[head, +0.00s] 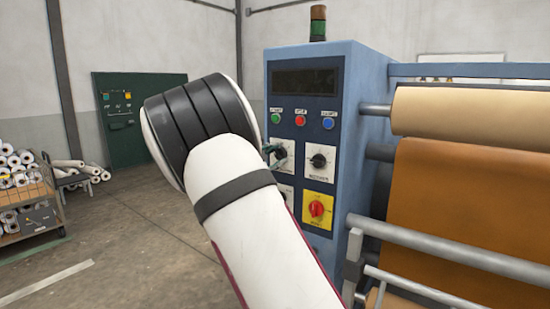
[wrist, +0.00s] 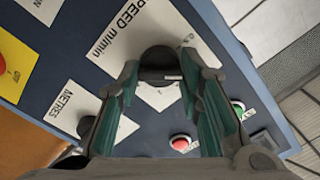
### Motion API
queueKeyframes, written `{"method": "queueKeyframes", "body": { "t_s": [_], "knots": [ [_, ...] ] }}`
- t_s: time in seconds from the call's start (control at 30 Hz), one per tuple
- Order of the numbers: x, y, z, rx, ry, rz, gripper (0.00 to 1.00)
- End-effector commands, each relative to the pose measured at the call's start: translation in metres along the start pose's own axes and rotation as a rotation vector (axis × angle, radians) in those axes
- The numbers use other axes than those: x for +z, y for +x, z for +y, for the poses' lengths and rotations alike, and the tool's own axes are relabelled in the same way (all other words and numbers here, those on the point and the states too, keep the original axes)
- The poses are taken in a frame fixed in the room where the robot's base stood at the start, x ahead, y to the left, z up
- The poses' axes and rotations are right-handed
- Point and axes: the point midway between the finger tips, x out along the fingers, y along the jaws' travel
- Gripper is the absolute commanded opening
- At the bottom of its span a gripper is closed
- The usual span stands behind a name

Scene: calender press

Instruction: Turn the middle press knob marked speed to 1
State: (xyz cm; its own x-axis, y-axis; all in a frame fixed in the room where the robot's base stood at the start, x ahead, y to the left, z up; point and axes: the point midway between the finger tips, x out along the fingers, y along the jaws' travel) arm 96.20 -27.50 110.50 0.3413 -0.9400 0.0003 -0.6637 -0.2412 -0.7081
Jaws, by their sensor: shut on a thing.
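The speed knob (wrist: 158,60) is black and round, on a white plate (wrist: 118,32) lettered "SPEED m/min" in the wrist view. My gripper (wrist: 163,73) has one finger on each side of this knob and is shut on it. In the head view the knob (head: 279,153) shows at the left of the blue press cabinet (head: 343,95), partly hidden by my arm and fingertips.
Beside it is the knob lettered METRES (head: 318,160). Green (head: 275,118), red (head: 300,120) and blue (head: 328,123) buttons sit above. A red switch on a yellow plate (head: 318,196) is below. Rollers with brown sheet (head: 450,200) stand right.

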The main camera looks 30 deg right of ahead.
Motion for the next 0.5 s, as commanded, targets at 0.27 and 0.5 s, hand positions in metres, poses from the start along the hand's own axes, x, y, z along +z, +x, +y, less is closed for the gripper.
{"method": "queueKeyframes", "body": {
  "t_s": [0.27,0.5],
  "knots": [
    [0.0005,-0.0002,0.0003,0.0,-0.001,-0.001,0.54],
    [0.0005,-0.0023,0.0,0.0,-0.001,-0.001,0.54]
  ]
}}
